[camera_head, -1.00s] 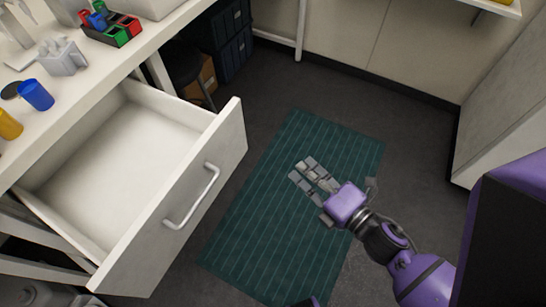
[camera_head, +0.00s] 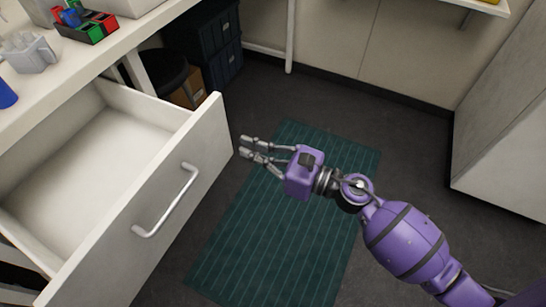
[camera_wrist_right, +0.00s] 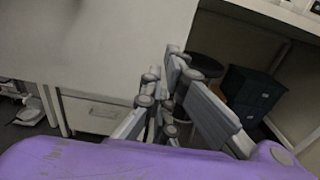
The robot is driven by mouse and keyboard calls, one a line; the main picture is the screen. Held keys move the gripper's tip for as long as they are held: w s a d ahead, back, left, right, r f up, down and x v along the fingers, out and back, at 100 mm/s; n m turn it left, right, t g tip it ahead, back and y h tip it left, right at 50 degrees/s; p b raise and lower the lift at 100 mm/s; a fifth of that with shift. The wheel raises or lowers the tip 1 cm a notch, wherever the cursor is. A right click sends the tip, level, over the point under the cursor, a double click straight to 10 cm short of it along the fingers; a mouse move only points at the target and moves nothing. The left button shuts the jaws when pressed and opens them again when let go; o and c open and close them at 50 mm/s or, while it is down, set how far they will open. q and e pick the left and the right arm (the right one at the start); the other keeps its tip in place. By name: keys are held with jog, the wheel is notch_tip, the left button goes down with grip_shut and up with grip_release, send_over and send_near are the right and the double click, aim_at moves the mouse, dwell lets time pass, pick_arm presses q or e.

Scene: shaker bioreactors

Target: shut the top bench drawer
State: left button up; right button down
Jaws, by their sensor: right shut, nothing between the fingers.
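The top bench drawer (camera_head: 150,205) is pulled out and empty, with a white front panel and a pale bar handle (camera_head: 166,201). My right gripper (camera_head: 243,147) is shut and empty, just right of the drawer front's far end, with its fingers pointing left toward it. A small gap seems to show between fingertips and panel in the head view. In the right wrist view, the fingers (camera_wrist_right: 170,75) stand in front of a large pale surface, the drawer front (camera_wrist_right: 85,45). My left gripper is in neither view.
The bench top (camera_head: 110,45) holds a red and green rack (camera_head: 90,27), a grey holder (camera_head: 30,52) and a blue cup (camera_head: 5,95). A dark stool (camera_head: 160,75) and dark crates (camera_head: 207,45) stand beyond the drawer. The green mat (camera_head: 270,245) on the floor is clear.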

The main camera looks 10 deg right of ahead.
aim_at(222, 141)
jog(key=x, duration=0.3)
jog(key=shift+w+a, duration=0.25)
jog(key=shift+a, duration=0.05)
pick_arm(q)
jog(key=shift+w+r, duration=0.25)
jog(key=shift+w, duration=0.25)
pick_arm(e)
jog(key=shift+w+a, duration=0.25)
jog(key=shift+a, duration=0.1)
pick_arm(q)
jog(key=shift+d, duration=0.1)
